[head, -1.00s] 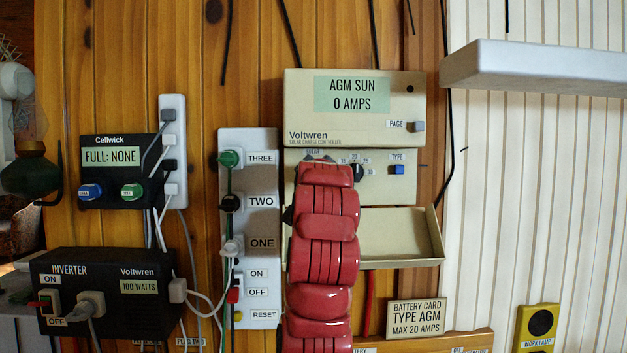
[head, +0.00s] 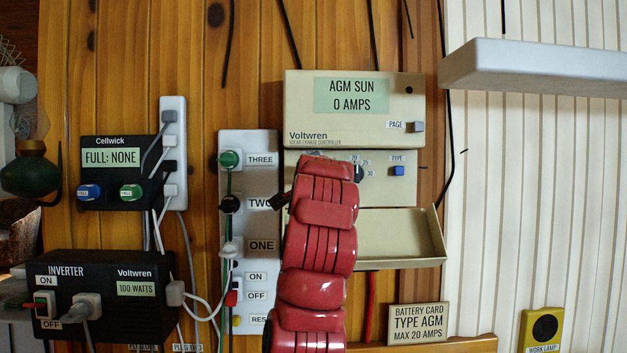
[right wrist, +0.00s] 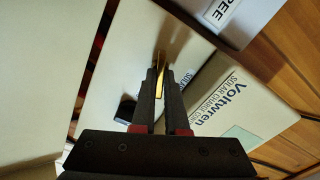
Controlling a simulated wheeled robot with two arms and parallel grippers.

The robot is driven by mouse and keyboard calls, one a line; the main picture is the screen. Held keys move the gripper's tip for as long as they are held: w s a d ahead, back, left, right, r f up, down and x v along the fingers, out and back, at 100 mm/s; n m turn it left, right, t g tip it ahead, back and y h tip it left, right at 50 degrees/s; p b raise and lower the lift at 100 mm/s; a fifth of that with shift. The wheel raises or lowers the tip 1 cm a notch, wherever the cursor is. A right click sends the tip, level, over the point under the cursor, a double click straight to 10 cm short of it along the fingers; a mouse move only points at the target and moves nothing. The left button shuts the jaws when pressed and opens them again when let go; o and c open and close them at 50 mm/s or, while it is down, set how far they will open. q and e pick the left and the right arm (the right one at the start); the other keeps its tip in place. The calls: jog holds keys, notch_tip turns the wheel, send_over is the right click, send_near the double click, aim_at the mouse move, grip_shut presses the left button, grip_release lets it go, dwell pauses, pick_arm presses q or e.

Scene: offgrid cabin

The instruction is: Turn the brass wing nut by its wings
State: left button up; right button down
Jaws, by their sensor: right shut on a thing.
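The brass wing nut (right wrist: 159,75) shows in the right wrist view as a narrow gold wing on the pale controller panel. My right gripper (right wrist: 160,78) has its two dark fingers close together on it, one at each side. The rest of the nut is partly hidden by the fingers. In the head view my red right arm rises in front of the solar charge controller (head: 305,110) and hides the nut and the right gripper's fingertips. I cannot make out my left gripper in either view.
A shallow open cream tray (head: 400,240) sits below the controller, right of the arm. A labelled switch strip (head: 262,175) stands close on the left. A black inverter (head: 110,315) with plugs and loose cables is lower left. A white shelf (head: 540,68) juts out upper right.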

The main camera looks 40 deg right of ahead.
dwell(0.3)
jog(key=shift+a+r+m, duration=0.1)
jog(key=shift+m, duration=1.9)
jog(key=shift+p, duration=0.3)
jog(key=shift+m, duration=0.6)
jog(key=c, duration=0.9)
grip_release()
jog(key=shift+c, duration=0.2)
